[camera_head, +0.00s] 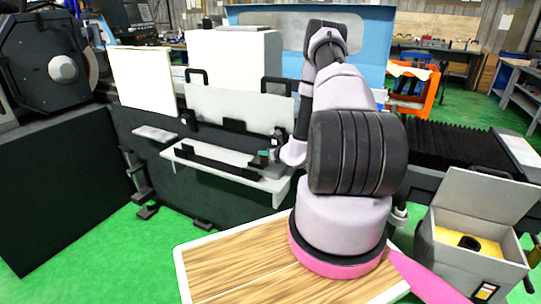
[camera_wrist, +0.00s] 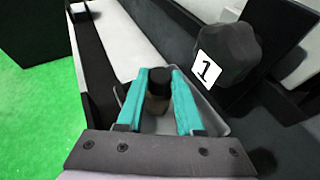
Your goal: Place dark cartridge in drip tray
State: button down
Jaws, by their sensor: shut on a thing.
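My gripper (camera_wrist: 160,78) has teal fingers and is shut on the dark cartridge (camera_wrist: 157,98), a small upright cylinder with a black top. In the head view my gripper (camera_head: 264,155) is over the right end of the white shelf (camera_head: 220,160) on the machine front, and the cartridge cannot be made out there. A grey tray-like piece (camera_wrist: 214,118) lies just below and beside the fingers in the wrist view. It may be the drip tray. The cartridge's lower end is hidden, so I cannot tell whether it touches the tray.
A black knob marked 1 (camera_wrist: 228,58) stands close to the right of my fingers. A black rail (camera_head: 215,163) runs along the shelf. An open grey box (camera_head: 470,230) with yellow foam stands at the right. A wooden-topped table (camera_head: 235,265) is in front.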

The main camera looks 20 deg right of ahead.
jog(key=shift+s+d, duration=0.3)
jog(key=shift+d, duration=0.65)
jog(key=shift+f, duration=0.55)
jog(key=shift+f, duration=0.15)
jog(key=c, duration=0.6)
grip_release()
jog(key=shift+o, duration=0.2)
